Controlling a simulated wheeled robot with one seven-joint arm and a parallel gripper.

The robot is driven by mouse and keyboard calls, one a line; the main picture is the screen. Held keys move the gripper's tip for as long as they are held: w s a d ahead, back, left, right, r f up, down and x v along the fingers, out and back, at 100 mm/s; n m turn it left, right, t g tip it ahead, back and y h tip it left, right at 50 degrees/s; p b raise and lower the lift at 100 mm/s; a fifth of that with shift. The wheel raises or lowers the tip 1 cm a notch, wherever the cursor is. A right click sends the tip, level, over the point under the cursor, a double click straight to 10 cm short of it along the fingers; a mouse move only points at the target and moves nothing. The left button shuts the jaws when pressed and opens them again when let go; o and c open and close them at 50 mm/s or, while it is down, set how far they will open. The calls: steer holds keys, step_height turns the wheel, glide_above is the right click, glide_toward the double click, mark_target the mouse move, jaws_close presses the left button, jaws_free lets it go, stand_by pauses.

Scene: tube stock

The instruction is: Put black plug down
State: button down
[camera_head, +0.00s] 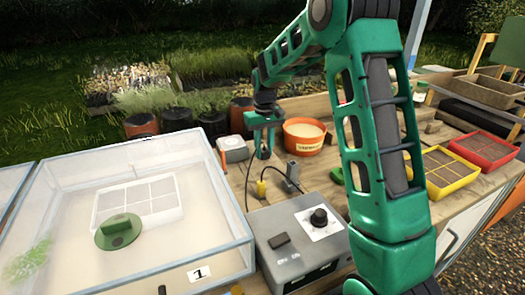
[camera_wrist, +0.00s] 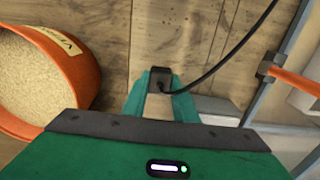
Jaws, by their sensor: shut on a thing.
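The black plug (camera_wrist: 159,77) sits between the fingertips of my gripper (camera_wrist: 160,92) in the wrist view, with a black cable running from it to the upper right. My gripper (camera_head: 264,140) shows in the head view, pointing down over the wooden bench, left of the orange pot. It is shut on the black plug, which is mostly hidden by the fingers there. I cannot tell whether the plug touches the bench.
The orange pot (camera_head: 304,137) of pale grains is close beside my gripper. A grey control box (camera_head: 296,238), a yellow plug (camera_head: 261,188) and a grey socket block (camera_head: 293,172) are nearer. A clear propagator (camera_head: 215,215) stands left; yellow (camera_head: 472,178) and red (camera_head: 505,158) trays stand right.

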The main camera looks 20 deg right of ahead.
mark_target(264, 150)
steer(key=shift+f, duration=0.55)
steer(key=c, duration=1.4)
jaws_free()
steer(key=shift+c, duration=0.2)
step_height(264, 150, up, 13)
steer(key=shift+r, duration=0.1)
